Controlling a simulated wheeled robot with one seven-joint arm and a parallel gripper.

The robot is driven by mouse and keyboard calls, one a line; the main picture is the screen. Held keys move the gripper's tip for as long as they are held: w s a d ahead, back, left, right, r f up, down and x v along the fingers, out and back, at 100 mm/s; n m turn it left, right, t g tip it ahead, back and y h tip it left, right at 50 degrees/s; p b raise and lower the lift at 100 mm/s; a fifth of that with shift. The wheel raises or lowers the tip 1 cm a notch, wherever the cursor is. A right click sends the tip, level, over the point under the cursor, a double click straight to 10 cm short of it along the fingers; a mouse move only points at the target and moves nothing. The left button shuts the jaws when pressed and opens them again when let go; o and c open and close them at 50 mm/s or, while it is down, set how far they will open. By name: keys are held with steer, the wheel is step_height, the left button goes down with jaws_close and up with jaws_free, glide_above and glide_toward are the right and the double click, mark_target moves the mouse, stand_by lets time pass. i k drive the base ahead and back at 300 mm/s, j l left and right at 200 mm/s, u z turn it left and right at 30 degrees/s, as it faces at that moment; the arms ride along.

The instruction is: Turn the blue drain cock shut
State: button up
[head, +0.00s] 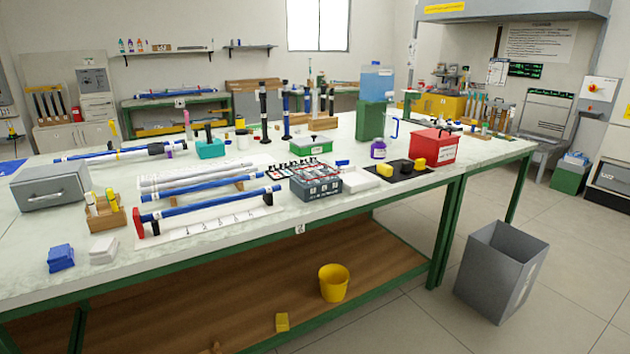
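I cannot make out a blue drain cock for certain at this size. A clear tank with blue liquid (376,84) stands on a green block (370,121) towards the back right of the workbench. A thin pale blue tube (395,125) hangs at its right side, beside a clear vessel. Any cock there is too small to tell, nor can I tell whether it is open or shut. A small blue piece (343,163) lies near the middle of the bench. My gripper is not in view.
The long workbench (487,154) holds blue rods (210,205), a grey control box (315,184), a red box (433,148) and a purple-labelled bottle (378,149). A grey bin (498,270) stands at its right front. A yellow bucket (333,282) sits on the lower shelf. Floor right of the bench is mostly clear.

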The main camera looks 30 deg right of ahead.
mark_target(339, 163)
steer(key=z, duration=0.6)
steer(key=i+j, duration=0.8)
steer(key=i, duration=0.2)
